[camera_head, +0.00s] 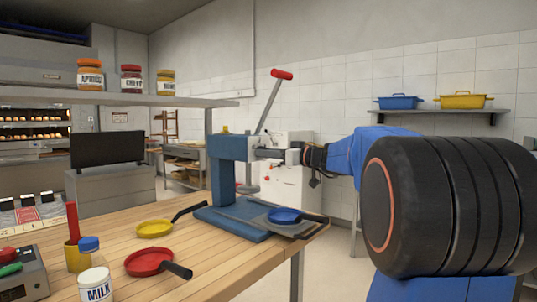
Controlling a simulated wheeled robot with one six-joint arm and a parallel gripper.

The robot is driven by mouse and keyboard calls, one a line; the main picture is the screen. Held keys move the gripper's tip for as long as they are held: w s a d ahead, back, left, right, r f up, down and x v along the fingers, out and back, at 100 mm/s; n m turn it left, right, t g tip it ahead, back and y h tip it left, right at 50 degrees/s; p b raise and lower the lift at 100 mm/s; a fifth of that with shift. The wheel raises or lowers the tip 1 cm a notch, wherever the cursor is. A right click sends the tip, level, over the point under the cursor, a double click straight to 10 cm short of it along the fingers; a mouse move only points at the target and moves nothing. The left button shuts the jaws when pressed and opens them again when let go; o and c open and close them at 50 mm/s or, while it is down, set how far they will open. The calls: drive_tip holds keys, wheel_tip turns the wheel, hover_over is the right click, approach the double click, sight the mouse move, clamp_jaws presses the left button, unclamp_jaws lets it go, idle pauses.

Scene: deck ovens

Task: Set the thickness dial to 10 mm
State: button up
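A blue press-like stand (228,168) rises at the far right corner of the wooden table, with a lever and red grip (282,74) slanting up from it and a small yellow piece on top. My gripper (296,156) is beside the right end of the stand's arm, close to its grey metal head. From this angle I cannot tell whether it touches the head, or whether its fingers are open or shut. A white machine (290,188) with a red button stands behind, partly hidden by my arm. No dial or 10 mm marking can be made out.
A blue pan (285,215) lies on a grey plate at the stand's foot. A yellow pan (155,229), a red pan (150,262), a milk container (96,286) and a scale (22,278) are on the table (210,272). A shelf (110,97) with jars hangs above.

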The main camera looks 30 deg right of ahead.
drive_tip(key=shift+m, duration=12)
drive_tip(key=o, duration=1.1)
drive_tip(key=shift+c, duration=0.2)
drive_tip(key=shift+s+d, duration=0.1)
